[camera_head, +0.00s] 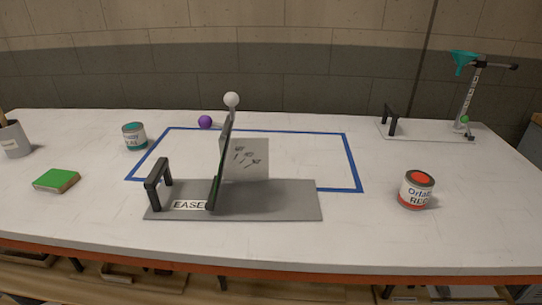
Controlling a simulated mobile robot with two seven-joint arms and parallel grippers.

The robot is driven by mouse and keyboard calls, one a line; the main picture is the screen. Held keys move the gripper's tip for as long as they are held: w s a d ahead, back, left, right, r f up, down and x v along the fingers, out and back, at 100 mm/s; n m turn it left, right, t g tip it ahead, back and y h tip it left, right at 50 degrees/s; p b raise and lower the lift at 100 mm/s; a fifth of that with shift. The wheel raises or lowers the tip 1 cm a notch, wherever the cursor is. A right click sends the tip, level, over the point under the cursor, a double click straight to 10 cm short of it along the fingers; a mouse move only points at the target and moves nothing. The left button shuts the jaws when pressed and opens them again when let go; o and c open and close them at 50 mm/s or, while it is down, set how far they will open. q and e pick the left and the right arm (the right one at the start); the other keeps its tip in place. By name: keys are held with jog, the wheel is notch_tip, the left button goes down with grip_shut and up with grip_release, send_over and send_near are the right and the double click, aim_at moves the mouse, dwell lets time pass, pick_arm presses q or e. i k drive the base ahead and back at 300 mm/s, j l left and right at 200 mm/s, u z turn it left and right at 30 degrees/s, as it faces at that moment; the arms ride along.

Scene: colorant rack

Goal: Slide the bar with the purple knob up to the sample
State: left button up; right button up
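A grey easel base (285,205), partly labelled "EASE", lies near the front middle of the table. A dark, narrow upright panel (218,175) rises from it, seen nearly edge-on, with a white knob (232,99) at its top. A pale grey sheet with dark marks (245,172), perhaps the sample, stands just right of the panel. The purple knob (205,122) shows left of the panel, lower than the white knob. Its bar is mostly hidden, and I cannot tell how far it is from the sample. Neither of my grippers is in view.
A black handle (152,186) stands on the base's left end. Blue tape (345,160) outlines a rectangle. A teal can (134,138), green block (56,180) and grey cup (13,142) are left; a red can (416,192) and funnel stand (468,95) are right.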

aim_at(206, 122)
jog(key=j+z, duration=0.2)
jog(key=j, duration=0.65)
jog(key=j+u, duration=0.4)
jog(key=j, duration=0.45)
